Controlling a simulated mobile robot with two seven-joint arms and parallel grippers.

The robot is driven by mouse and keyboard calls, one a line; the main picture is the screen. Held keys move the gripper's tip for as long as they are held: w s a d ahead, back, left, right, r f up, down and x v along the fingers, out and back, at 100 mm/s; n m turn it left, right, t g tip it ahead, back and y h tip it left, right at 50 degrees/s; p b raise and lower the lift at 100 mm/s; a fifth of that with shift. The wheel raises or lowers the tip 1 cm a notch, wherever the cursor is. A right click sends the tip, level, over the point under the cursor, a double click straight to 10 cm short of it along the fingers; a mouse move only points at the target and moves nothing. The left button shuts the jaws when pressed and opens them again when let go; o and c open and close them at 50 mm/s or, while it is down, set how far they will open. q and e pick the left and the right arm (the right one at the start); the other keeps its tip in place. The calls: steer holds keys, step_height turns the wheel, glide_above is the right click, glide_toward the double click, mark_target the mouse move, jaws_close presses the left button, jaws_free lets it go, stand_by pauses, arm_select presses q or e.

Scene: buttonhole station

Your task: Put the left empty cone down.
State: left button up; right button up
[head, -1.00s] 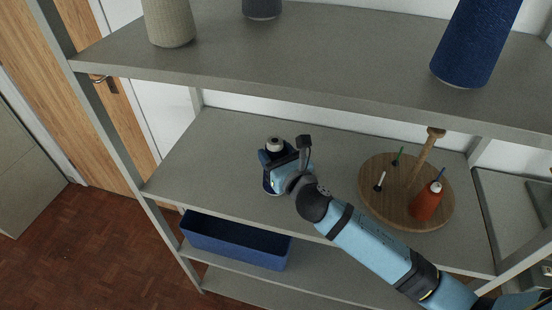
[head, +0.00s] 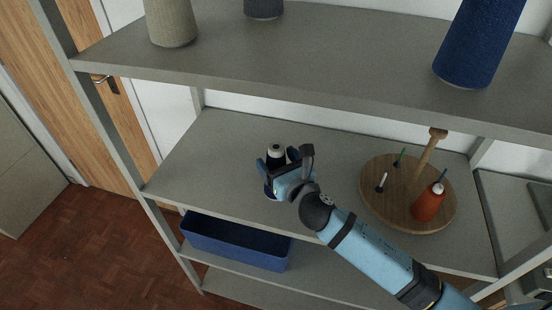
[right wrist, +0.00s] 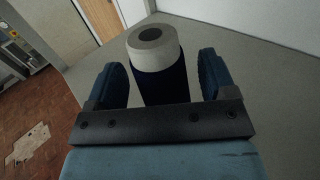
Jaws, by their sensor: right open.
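A dark navy cone with a pale grey top (head: 276,151) stands upright near the left part of the middle shelf (head: 225,140); I take it for the left empty cone. It also shows in the right wrist view (right wrist: 160,70), between the two fingers. My right gripper (head: 277,166) is open around the cone, with a blue finger on each side of it. In the right wrist view the gripper (right wrist: 164,78) shows gaps between both fingers and the cone. My left gripper is not in view.
A round wooden board (head: 395,208) with pegs and an orange cone (head: 428,203) stands to the right. The upper shelf (head: 300,45) holds a large blue cone (head: 478,45) and others. A blue bin (head: 235,242) sits below. The shelf is clear left of my gripper.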

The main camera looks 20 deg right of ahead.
steer(key=s+d+b, duration=0.1)
steer(key=s+d, duration=0.1)
steer(key=s, duration=0.9)
steer(key=shift+d, duration=0.15)
